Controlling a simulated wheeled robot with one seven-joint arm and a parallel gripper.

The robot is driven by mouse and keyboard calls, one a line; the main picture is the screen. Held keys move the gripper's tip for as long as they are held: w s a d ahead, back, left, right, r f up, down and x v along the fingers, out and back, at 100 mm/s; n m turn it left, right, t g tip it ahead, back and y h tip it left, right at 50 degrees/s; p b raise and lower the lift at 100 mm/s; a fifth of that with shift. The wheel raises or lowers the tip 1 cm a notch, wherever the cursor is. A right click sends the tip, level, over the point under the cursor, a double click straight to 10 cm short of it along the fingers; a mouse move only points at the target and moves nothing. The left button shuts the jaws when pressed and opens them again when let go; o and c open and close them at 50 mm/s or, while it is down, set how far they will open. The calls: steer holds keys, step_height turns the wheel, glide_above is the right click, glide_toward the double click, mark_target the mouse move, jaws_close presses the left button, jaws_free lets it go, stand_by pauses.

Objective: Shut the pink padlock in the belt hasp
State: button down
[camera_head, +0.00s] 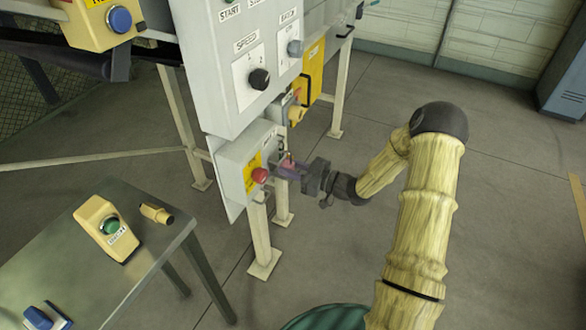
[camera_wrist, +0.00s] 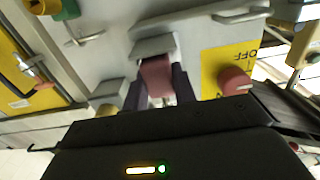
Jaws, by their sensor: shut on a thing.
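The pink padlock (camera_head: 287,161) is at the right side of a small grey box (camera_head: 231,158) under the control panel. In the wrist view the padlock (camera_wrist: 157,77) hangs with its top under a grey hasp-like bracket (camera_wrist: 154,46). My gripper (camera_head: 284,171) reaches in from the right and is shut on the padlock, with one dark finger on each side in the wrist view (camera_wrist: 158,90). The bracket covers the shackle, so I cannot tell whether it is through the hasp or closed.
A red knob (camera_head: 260,175) on a yellow OFF plate (camera_wrist: 225,65) sits close beside my gripper. A yellow box (camera_head: 309,72) is behind. A metal table (camera_head: 60,240) with loose yellow and blue pieces stands at lower left. The floor at right is clear.

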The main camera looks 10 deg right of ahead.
steer(key=shift+w+a, duration=0.35)
steer(key=shift+a, duration=0.2)
steer(key=shift+f, duration=0.15)
stand_by(0.5)
steer(key=shift+c, duration=2.1)
jaws_free()
steer(key=shift+d, duration=0.1)
steer(key=shift+v, duration=3.45)
